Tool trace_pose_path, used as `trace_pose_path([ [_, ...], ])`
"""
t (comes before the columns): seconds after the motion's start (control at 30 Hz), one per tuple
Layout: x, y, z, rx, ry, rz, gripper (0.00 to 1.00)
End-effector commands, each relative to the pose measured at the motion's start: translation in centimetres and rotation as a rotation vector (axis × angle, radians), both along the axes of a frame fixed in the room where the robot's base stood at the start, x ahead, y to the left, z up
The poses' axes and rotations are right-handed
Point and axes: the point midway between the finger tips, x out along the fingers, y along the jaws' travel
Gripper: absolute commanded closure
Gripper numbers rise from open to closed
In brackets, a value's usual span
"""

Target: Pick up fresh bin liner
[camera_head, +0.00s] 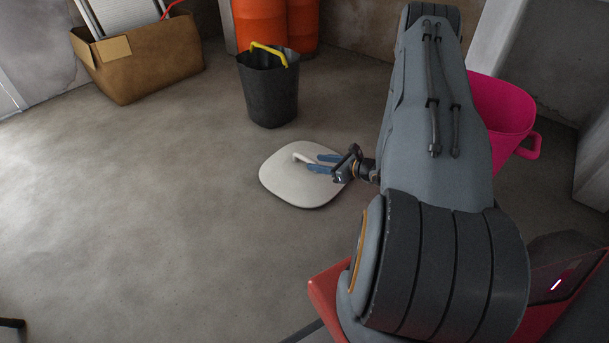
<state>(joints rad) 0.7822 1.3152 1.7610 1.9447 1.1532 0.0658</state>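I cannot make out a thing that is clearly a bin liner. My gripper (315,162) has two blue fingers, which stand apart over a pale, flat, rounded-square piece (295,189) that looks like a lid on the floor. A short pale bar (302,158), perhaps its handle, shows at the fingertips and runs toward the gap between them. I see no clear grip on it, and whether the fingers touch it is too small to tell.
A black bucket (268,95) with a yellow handle stands behind the pale piece. A cardboard box (155,65) is at the back left, near orange containers (260,25). A pink tub (503,105) is partly hidden by my arm.

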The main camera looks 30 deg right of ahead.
Motion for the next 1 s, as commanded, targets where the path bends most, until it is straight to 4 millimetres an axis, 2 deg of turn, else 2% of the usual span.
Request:
trace_pose_path([
  [0.2,1.9,0.7,-1.0,0.0,-0.001,-0.001,0.61],
  [0.47,3.2,0.9,-1.4,0.0,-0.001,0.0,0.61],
  [0.8,6.6,1.8,-2.7,0.0,-0.001,0.001,0.61],
  [1.0,6.9,1.9,-2.6,0.0,0.0,0.0,0.61],
])
